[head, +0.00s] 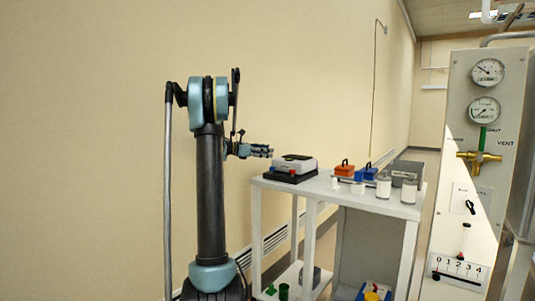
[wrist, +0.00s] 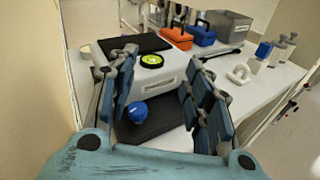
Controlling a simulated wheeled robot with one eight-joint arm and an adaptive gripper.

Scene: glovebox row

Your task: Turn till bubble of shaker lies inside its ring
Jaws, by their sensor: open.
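The shaker (head: 293,163) is a white and grey box on a black base at the near left end of the white bench. In the wrist view the shaker's white body (wrist: 178,82) carries a round yellow-green bubble level (wrist: 152,61). The bubble is too small to place against its ring. A blue knob (wrist: 137,111) with a pale mark stands at the shaker's near side, over the black base (wrist: 155,133). My gripper (wrist: 162,66) is open and empty, with the knob seen between its fingers, nearer the left one. In the head view my gripper (head: 262,151) is left of the shaker.
An orange box (head: 344,169) and a blue box (head: 366,173) stand behind the shaker. A gauge panel (head: 477,150) stands at the right. A plain wall is behind my arm.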

